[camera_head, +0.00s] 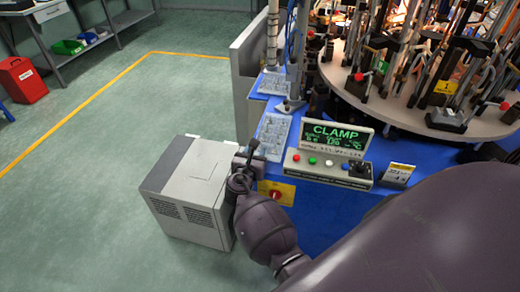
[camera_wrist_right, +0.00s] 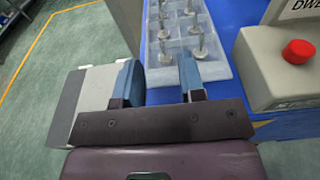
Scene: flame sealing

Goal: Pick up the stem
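Several pale metal stems stand upright in a light tray (camera_wrist_right: 215,60) on the blue table in the right wrist view; one stem (camera_wrist_right: 200,48) is near the right finger and another (camera_wrist_right: 164,57) shows between the fingers. The tray (camera_head: 272,132) is small in the head view, and its stems are hard to make out there. My right gripper (camera_wrist_right: 160,80) is open, its two blue-grey fingers apart, with nothing visibly held. In the head view my right gripper (camera_head: 250,152) is just in front of the tray's near end. My left gripper is not in view.
A console (camera_head: 330,166) with coloured buttons and a CLAMP display stands right of the tray. A grey cabinet (camera_head: 188,190) is left of the gripper. A round turntable (camera_head: 345,82) crowded with fixtures is behind. A second tray (camera_head: 272,83) lies farther back.

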